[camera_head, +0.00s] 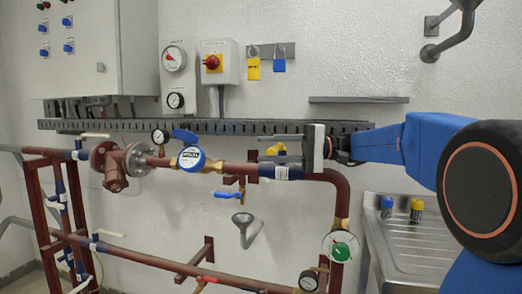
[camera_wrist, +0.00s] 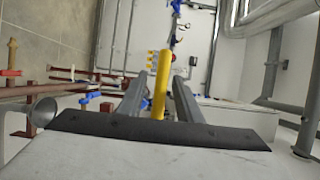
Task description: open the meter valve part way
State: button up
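A yellow lever (camera_head: 276,149), which looks like the meter valve's handle, sits above the brown pipe to the right of the round blue-and-white meter (camera_head: 191,158). My gripper (camera_head: 262,138) reaches in from the right at the lever's height. In the wrist view the yellow lever (camera_wrist: 164,62) runs lengthwise between the two grey fingers of my gripper (camera_wrist: 159,88). The fingers are apart, with a gap visible on each side of the lever. I cannot tell whether either finger touches it. The valve body is mostly hidden behind the gripper and fingers.
A blue-handled tap (camera_head: 228,194) hangs below the pipe, above a grey funnel (camera_head: 243,219). A slotted grey cable tray (camera_head: 220,127) runs along the wall behind. A steel sink (camera_head: 410,240) stands at the lower right. A switch box (camera_head: 218,62) is above.

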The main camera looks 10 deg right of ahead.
jog(key=shift+w+a, duration=0.15)
jog(key=shift+a, duration=1.05)
grip_shut()
